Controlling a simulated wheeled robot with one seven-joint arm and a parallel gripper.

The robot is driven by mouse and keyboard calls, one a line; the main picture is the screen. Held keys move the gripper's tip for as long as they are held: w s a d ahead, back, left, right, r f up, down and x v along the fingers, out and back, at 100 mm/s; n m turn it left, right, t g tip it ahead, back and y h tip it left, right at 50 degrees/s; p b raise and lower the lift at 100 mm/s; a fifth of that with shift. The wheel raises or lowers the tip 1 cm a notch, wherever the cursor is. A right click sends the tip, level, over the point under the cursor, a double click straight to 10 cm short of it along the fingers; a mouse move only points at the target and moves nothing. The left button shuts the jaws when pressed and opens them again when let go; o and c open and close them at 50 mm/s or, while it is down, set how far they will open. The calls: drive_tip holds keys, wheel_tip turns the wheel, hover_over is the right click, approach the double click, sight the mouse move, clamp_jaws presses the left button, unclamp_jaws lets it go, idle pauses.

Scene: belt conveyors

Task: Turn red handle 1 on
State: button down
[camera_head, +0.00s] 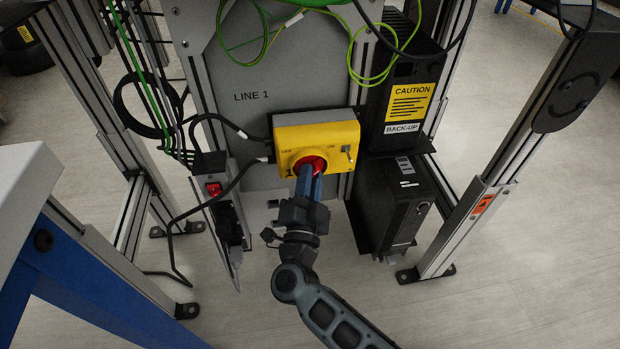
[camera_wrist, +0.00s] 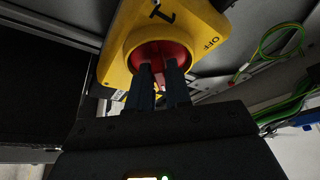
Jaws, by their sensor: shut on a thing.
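Red handle 1 (camera_head: 314,164) is a round red knob on a yellow switch box (camera_head: 337,135) fixed to the grey panel marked LINE 1. My gripper (camera_head: 309,178) reaches up to the knob from below, its blue fingers at the red handle. In the wrist view the two fingers (camera_wrist: 158,80) stand on either side of the red grip (camera_wrist: 157,55), shut on it. The box face shows "1" and "OFF" in the wrist view. The fingers hide part of the handle, and I cannot tell its exact angle.
A small box with a red switch (camera_head: 214,188) is at left of the panel. Black BACK-UP units (camera_head: 397,205) stand at right. Loose green-yellow cables (camera_head: 365,45) hang above, and black cables run at left. Metal frame posts (camera_head: 480,195) flank the space. A blue-legged table (camera_head: 75,280) is at lower left.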

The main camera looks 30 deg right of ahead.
drive_tip(key=c, duration=1.1)
unclamp_jaws()
drive_tip(key=shift+c, duration=0.2)
drive_tip(key=p+v, duration=0.1)
drive_tip(key=v, duration=0.6)
drive_tip(key=shift+s+a, duration=0.2)
drive_tip(key=shift+s, duration=0.15)
drive_tip(key=shift+s+f, duration=0.1)
drive_tip(key=shift+f, duration=0.05)
drive_tip(key=s+d+r+n+g+y, duration=0.15)
drive_tip(key=s+r+n+y, duration=0.3)
drive_tip(key=s, duration=0.75)
drive_tip(key=s+d+r+n+y, duration=0.2)
drive_tip(key=s+r+n+y, duration=0.3)
drive_tip(key=s, duration=0.6)
drive_tip(key=s+d+r+n+g+y, duration=0.1)
drive_tip(key=s+r+n+y, duration=0.25)
drive_tip(key=s+n, duration=0.6)
wheel_tip(320, 180, up, 25)
drive_tip(key=s+m+h+p, duration=0.1)
drive_tip(key=s+m+p, duration=0.1)
drive_tip(key=p, duration=2.2)
drive_tip(key=shift+f+p, duration=0.15)
drive_tip(key=shift+p, duration=0.15)
